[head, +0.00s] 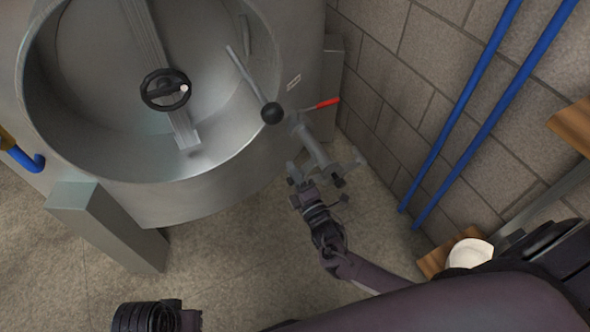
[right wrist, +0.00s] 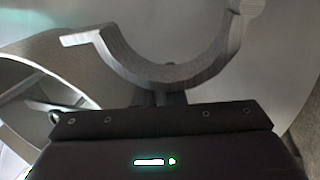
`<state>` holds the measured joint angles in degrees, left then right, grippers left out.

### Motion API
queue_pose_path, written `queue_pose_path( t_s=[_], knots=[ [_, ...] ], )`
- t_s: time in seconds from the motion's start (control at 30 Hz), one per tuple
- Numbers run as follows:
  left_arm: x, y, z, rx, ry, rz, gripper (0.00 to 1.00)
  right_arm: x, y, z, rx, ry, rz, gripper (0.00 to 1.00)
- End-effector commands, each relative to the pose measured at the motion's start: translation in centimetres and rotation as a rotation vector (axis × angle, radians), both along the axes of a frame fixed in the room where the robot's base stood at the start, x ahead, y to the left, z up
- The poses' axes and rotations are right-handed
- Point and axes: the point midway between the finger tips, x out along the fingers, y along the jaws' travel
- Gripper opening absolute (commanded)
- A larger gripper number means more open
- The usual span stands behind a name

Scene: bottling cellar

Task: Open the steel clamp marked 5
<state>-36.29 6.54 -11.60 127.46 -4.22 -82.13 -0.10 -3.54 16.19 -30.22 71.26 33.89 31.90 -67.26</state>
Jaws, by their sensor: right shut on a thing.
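The steel clamp (head: 343,179) is at the outlet pipe (head: 314,148) low on the tank's right side. Its mark is not readable. In the right wrist view a curved steel half-ring (right wrist: 172,74) of the clamp faces upward, with an empty hollow. My right gripper (head: 299,187) is at the clamp's near left side and is shut on part of it; the fingertips are mostly hidden. The dark gripper body (right wrist: 160,140) fills the bottom of the wrist view. Only a ribbed black part of my left arm shows at the bottom left; its fingers are out of view.
A large open steel tank (head: 190,200) with a black handwheel (head: 165,90) stands at the left. A black-knobbed lever (head: 272,112) and a red handle (head: 327,103) are above the clamp. Blue pipes (head: 470,110) run along the block wall. Floor (head: 230,260) is free below.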

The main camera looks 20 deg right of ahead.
Motion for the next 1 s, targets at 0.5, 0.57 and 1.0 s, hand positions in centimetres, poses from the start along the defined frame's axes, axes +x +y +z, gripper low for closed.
queue_pose_path(
  t_s=[0.5, 0.57, 1.0],
  knots=[
    [0.0, 0.1, -0.1, 0.001, 0.002, 0.001, 0.36, -0.3, 0.6, -0.8, 0.013, 0.017, 0.011, 0.17],
    [0.0, 0.1, -0.1, 0.002, 0.000, 0.001, 0.36, -0.3, 0.6, -0.7, 0.012, 0.016, 0.011, 0.25],
    [0.4, 0.3, 0.2, 0.006, -0.002, 0.005, 0.36, -1.2, 0.2, -0.7, 0.007, 0.011, 0.007, 0.30]
  ],
)
